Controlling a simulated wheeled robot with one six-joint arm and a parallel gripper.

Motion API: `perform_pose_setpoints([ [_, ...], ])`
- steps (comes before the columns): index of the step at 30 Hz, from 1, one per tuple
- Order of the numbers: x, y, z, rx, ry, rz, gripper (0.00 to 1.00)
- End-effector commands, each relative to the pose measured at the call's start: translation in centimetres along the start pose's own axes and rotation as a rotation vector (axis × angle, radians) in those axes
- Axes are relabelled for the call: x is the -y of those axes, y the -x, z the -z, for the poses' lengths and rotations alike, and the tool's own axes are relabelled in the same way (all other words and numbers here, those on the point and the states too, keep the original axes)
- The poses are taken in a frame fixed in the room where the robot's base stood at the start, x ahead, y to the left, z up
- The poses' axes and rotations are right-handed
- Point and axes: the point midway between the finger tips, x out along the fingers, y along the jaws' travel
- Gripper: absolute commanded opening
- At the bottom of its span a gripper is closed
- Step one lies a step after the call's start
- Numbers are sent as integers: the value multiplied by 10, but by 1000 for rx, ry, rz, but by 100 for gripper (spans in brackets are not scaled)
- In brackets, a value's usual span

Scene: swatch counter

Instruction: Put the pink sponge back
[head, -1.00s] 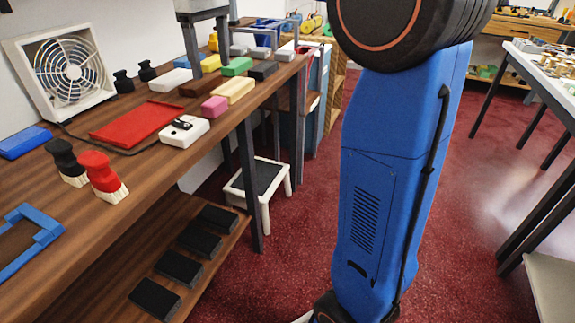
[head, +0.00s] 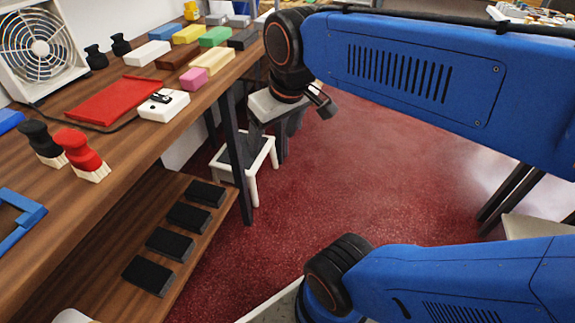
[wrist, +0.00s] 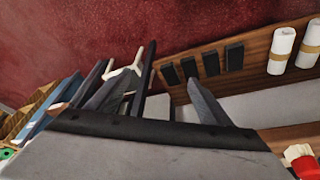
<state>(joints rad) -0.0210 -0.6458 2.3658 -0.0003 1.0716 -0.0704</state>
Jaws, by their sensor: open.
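The small pink sponge (head: 194,79) lies on the wooden counter (head: 130,160), near its front edge, right beside a cream block (head: 213,61). I cannot tell whether the two touch. My gripper (head: 266,146) hangs to the right of the counter, over the floor side, apart from the sponge, with its fingers pointing down. In the wrist view its two dark fingers (wrist: 155,85) stand wide apart with nothing between them. The sponge does not show in the wrist view.
White, brown, yellow, green and black blocks (head: 215,37) lie behind the sponge. A white device (head: 163,105) and red tray (head: 113,100) lie nearer. Red and black stamp-like brushes (head: 80,150) stand on the counter. A white step stool (head: 262,160) stands below. Black pads (head: 189,217) lie on the lower shelf.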

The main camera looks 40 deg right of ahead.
Motion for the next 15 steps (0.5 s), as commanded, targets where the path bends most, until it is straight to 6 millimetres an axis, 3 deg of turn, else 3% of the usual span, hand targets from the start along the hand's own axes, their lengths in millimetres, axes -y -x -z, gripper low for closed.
perform_pose_setpoints([
  [3,0,-19,-34,-32,-43,-6,73],
  [6,0,-30,-52,-51,-68,-8,73],
  [15,0,-39,-64,-64,-88,-10,73],
])
